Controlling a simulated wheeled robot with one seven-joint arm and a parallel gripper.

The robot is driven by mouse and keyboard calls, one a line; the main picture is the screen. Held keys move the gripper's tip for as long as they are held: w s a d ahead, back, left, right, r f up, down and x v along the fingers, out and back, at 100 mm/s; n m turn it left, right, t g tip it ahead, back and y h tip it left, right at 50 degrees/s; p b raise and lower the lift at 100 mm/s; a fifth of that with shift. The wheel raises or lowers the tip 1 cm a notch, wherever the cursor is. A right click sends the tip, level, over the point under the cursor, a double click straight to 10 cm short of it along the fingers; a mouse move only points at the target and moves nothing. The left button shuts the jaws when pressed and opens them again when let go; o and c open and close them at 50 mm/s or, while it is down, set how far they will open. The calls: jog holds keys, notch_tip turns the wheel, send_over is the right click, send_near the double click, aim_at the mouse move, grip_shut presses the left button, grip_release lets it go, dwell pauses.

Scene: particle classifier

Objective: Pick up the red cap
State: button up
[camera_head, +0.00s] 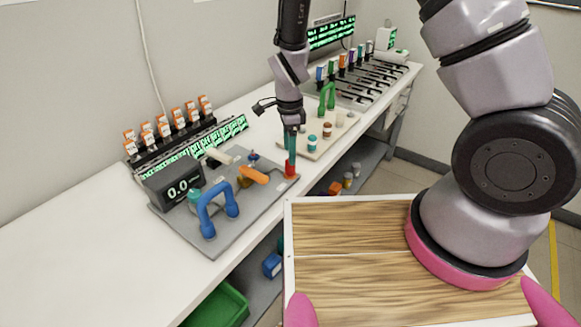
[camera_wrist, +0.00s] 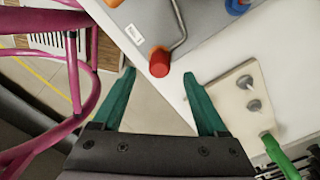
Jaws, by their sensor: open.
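The red cap (camera_wrist: 159,62) sits on the end of a bent grey metal rod (camera_wrist: 179,27) at the edge of a grey plate. In the head view, the red cap (camera_head: 291,169) is at the right corner of the grey plate (camera_head: 255,207) on the white bench. My gripper (camera_wrist: 159,76) is open, with its two green fingers apart and nothing held between them. In the wrist view, the cap lies just beyond the fingertips, roughly centred between them. In the head view, my gripper (camera_head: 290,157) points down, its fingers overlapping the top of the cap; I cannot tell whether they touch.
On the plate are a blue handle (camera_head: 218,208), an orange part (camera_head: 254,175) and a display box (camera_head: 177,186). A beige board (camera_head: 298,146) with small jars and a green handle (camera_head: 327,97) stands close behind my gripper. Floor is open beyond the bench edge.

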notch_tip(320, 180, down, 5)
jog(key=shift+d+r, duration=0.1)
jog(key=shift+r, duration=0.05)
jog(key=shift+c, duration=0.3)
grip_shut()
jog(key=shift+r, duration=5.05)
